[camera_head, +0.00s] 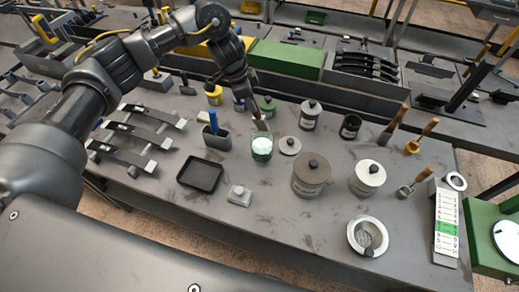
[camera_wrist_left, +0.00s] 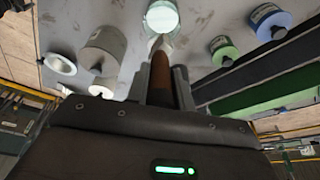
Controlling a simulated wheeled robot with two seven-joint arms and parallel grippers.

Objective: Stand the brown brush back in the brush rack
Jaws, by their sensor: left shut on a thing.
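My left gripper (camera_head: 254,104) is shut on the brown brush (camera_wrist_left: 160,78), gripping its brown handle. In the head view the brush (camera_head: 262,124) hangs tip down, just above or at the far rim of a glass jar with pale green contents (camera_head: 262,149). Whether the tip is inside the jar I cannot tell. The jar also shows in the left wrist view (camera_wrist_left: 162,16), beyond the brush tip. A small dark grey holder (camera_head: 217,141) with a blue-handled item stands left of the jar; it may be the brush rack. My right gripper is not in view.
Lidded pots (camera_head: 311,175) and (camera_head: 367,178) stand right of the jar. A black tray (camera_head: 200,175) and grey racks (camera_head: 137,140) lie to the left. A grey block (camera_head: 239,195) sits in front. The front middle of the table is mostly clear.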

